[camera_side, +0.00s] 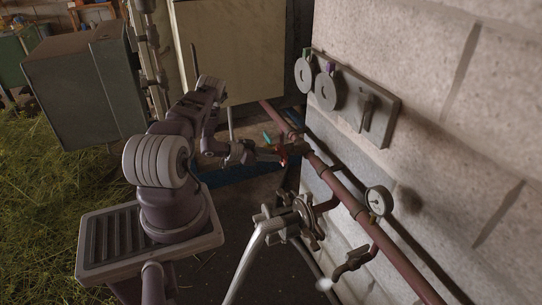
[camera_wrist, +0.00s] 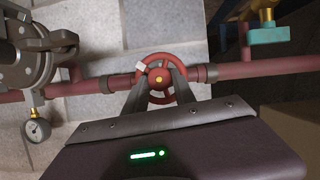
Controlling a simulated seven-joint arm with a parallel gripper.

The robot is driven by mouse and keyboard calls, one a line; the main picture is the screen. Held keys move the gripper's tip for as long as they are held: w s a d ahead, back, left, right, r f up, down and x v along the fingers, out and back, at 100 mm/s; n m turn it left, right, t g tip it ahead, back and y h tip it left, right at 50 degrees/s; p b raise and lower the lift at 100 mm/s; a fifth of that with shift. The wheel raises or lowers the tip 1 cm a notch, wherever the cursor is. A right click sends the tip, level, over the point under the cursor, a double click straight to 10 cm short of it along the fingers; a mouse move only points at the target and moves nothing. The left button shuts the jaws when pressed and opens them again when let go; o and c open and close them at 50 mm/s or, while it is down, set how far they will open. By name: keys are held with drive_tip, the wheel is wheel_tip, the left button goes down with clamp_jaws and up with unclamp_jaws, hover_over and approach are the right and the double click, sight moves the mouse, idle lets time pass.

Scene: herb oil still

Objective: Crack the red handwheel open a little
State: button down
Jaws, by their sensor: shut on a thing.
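The red handwheel (camera_wrist: 160,56) sits on a red-brown pipe in the wrist view, with a yellow centre and a pale mark at the upper left of its rim. My gripper (camera_wrist: 160,82) reaches it from below in that view, one finger on each side of the hub, shut on the wheel. In the side view the handwheel (camera_side: 291,149) is small and partly hidden by my gripper (camera_side: 281,155), which meets it beside the wall. How far the wheel is turned cannot be told.
A teal-handled valve (camera_wrist: 270,36) is at the right. A dark handwheel (camera_side: 307,220) on a metal stand and a round gauge (camera_side: 379,201) are nearer the side camera. The pipe (camera_side: 345,194) runs along the block wall (camera_side: 440,120). A switch panel (camera_side: 350,97) is above.

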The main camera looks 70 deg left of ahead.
idle(0.3)
drive_tip(key=c, duration=1)
unclamp_jaws()
drive_tip(key=shift+c, duration=0.2)
drive_tip(key=v, duration=0.7)
